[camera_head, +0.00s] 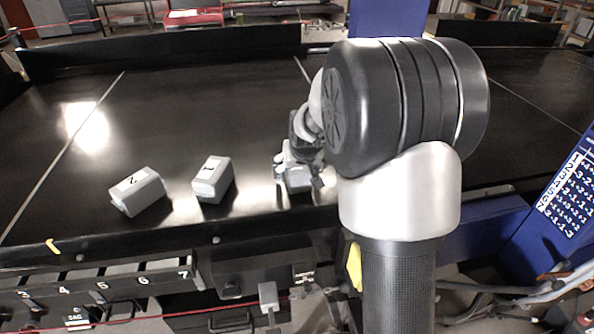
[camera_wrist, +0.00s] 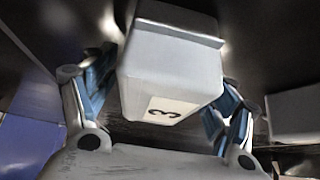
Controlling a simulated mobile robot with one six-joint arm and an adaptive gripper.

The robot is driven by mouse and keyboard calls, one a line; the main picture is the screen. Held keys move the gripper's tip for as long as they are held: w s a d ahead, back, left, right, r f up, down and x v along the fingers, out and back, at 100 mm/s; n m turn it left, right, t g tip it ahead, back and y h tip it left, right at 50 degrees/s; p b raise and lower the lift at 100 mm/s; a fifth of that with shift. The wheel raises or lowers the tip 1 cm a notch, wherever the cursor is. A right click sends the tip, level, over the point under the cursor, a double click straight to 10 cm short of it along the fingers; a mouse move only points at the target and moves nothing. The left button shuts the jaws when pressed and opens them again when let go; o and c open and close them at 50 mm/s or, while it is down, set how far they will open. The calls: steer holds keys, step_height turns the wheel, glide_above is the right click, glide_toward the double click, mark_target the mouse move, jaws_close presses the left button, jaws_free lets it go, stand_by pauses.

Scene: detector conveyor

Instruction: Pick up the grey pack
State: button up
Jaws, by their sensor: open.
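A light grey pack with a "3" label (camera_wrist: 172,70) fills the middle of the wrist view. My gripper (camera_wrist: 163,88) is open, with one blue-and-grey finger on each side of this pack. I cannot tell whether either finger touches it. In the head view my gripper (camera_head: 300,168) is low over the black conveyor, and the same pack (camera_head: 298,182) shows partly beneath it. Two similar grey packs lie on the belt to the left: one marked "1" (camera_head: 213,180) and one marked "2" (camera_head: 137,191).
The black conveyor belt (camera_head: 190,110) has wide clear room behind the packs. A numbered panel (camera_head: 110,284) runs along its front edge. A blue board with white numbers (camera_head: 565,195) stands at the right. Another pale block (camera_wrist: 294,112) shows at the wrist view's right edge.

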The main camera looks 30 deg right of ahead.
steer(key=shift+c, duration=0.4)
steer(key=c, duration=1.3)
steer(key=shift+c, duration=1.1)
steer(key=shift+r, duration=0.2)
